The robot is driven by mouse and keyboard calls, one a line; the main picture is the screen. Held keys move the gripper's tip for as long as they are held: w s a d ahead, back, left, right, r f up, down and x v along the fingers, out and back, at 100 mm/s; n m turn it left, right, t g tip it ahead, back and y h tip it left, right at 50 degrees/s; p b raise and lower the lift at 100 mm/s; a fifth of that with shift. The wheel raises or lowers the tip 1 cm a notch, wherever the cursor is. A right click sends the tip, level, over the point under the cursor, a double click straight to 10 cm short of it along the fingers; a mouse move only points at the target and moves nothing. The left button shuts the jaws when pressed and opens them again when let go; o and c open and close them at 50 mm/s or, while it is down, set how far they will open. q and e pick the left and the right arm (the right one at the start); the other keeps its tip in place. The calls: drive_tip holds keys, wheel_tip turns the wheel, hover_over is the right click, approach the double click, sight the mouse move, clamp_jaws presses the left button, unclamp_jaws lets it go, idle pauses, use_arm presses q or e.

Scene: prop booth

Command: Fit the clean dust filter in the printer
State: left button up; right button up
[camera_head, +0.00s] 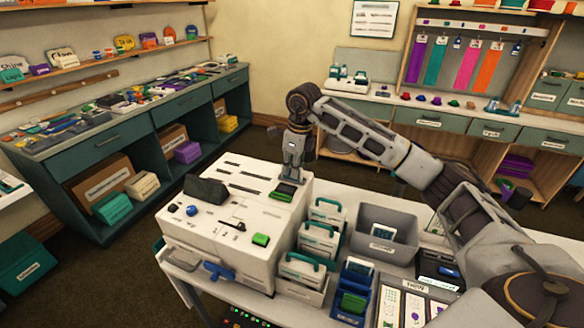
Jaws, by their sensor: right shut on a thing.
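The printer (205,243) is a large white box with several slots, knobs and buttons on its top. My right gripper (292,176) points down at the printer's back right corner. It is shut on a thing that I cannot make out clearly. A small dark piece with a green patch (286,193) is right under the fingertips, at the printer's top; whether it is the held thing I cannot tell. White panels with teal handles, which look like filters, stand beside the printer, one in front (302,268) and others behind. My left gripper is out of view.
A grey bin (402,219) and a blue box with a green piece (352,303) stand right of the printer on the white table. A tray of printed cards (402,310) lies in front. A teal counter (112,136) runs along the left wall, with open floor between.

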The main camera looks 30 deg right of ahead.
drive_tip(key=shift+f, duration=0.3)
idle(0.5)
drive_tip(key=o, duration=0.7)
drive_tip(key=shift+o, duration=0.2)
wheel_tip(320, 180, up, 12)
drive_tip(key=s+d, duration=0.1)
drive_tip(key=shift+s, duration=0.15)
drive_tip(key=shift+d, duration=0.1)
drive_tip(key=shift+f, duration=0.15)
idle(0.9)
